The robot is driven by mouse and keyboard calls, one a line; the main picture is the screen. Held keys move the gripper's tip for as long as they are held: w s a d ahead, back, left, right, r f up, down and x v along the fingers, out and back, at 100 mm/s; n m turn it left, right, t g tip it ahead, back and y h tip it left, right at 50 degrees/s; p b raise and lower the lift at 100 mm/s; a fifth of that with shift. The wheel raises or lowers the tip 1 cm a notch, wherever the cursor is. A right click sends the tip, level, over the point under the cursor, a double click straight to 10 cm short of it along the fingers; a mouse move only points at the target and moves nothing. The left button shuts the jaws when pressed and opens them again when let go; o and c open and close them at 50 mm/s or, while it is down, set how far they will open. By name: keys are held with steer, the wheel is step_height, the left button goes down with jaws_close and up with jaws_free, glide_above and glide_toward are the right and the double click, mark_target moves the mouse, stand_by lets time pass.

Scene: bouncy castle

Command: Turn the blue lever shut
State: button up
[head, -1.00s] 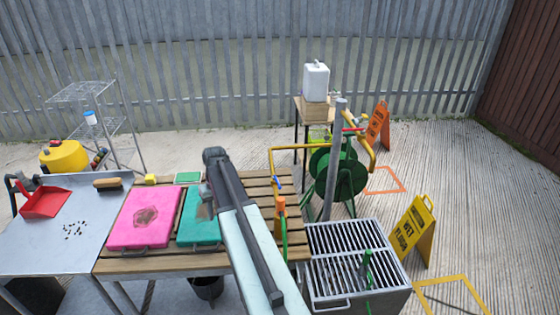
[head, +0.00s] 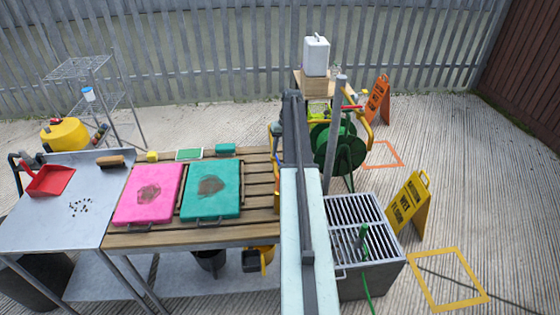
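A bit of yellow pipe (head: 274,130) shows just left of my arm. My arm stands upright through the middle of the head view, over the table's right end. No gripper fingers can be made out, so I cannot see whether they are open or touching anything.
The slatted table (head: 262,195) carries a pink board (head: 147,197) and a teal board (head: 212,190). To the right stand a grated sink (head: 360,212), a grey post (head: 335,130) with a red lever (head: 351,107), a green reel (head: 345,160) and a yellow wet-floor sign (head: 410,203).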

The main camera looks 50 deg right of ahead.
mark_target(277, 158)
steer(key=b+x, duration=0.1)
steer(key=x, duration=0.1)
steer(key=shift+a+f, duration=0.1)
steer(key=shift+f, duration=0.2)
jaws_close()
stand_by(1.1)
